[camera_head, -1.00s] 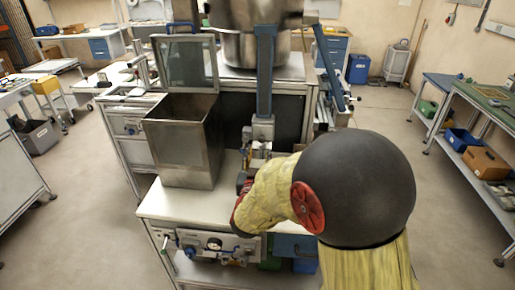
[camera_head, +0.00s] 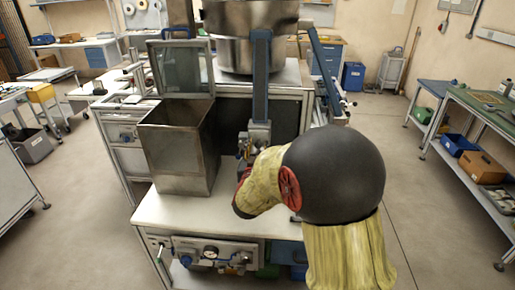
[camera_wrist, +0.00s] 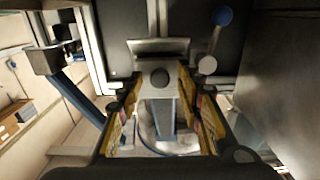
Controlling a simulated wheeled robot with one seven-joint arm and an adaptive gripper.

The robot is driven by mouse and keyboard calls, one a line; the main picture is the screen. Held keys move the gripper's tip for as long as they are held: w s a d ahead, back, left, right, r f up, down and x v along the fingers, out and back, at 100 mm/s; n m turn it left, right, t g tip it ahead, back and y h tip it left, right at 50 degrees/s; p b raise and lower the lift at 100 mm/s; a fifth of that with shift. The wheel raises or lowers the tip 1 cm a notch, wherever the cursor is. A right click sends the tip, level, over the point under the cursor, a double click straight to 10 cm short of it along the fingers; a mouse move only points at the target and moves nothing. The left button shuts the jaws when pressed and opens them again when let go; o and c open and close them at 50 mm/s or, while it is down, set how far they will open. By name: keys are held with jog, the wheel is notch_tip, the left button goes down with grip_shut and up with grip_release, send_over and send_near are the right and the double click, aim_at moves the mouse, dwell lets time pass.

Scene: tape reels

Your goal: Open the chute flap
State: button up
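A grey metal piece with a flat plate and a round dark knob (camera_wrist: 160,77) lies ahead of my gripper in the wrist view. I cannot tell for sure whether this is the chute flap. My gripper (camera_wrist: 159,92) has its yellow-sided fingers spread to the left and right of this piece. Whether they touch it is unclear. In the head view, a metal fitting (camera_head: 258,134) sits at the foot of a blue upright (camera_head: 260,80), just beyond my gripper. My wrist and forearm hide most of the gripper there.
A metal bin (camera_head: 180,150) with a raised glazed lid (camera_head: 180,68) stands left of my gripper on the white bench (camera_head: 190,212). A large steel pot (camera_head: 250,40) is behind. A lever with a blue knob (camera_wrist: 222,15) stands close on the right in the wrist view.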

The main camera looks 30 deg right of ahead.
jog(key=shift+c, duration=1.2)
grip_shut()
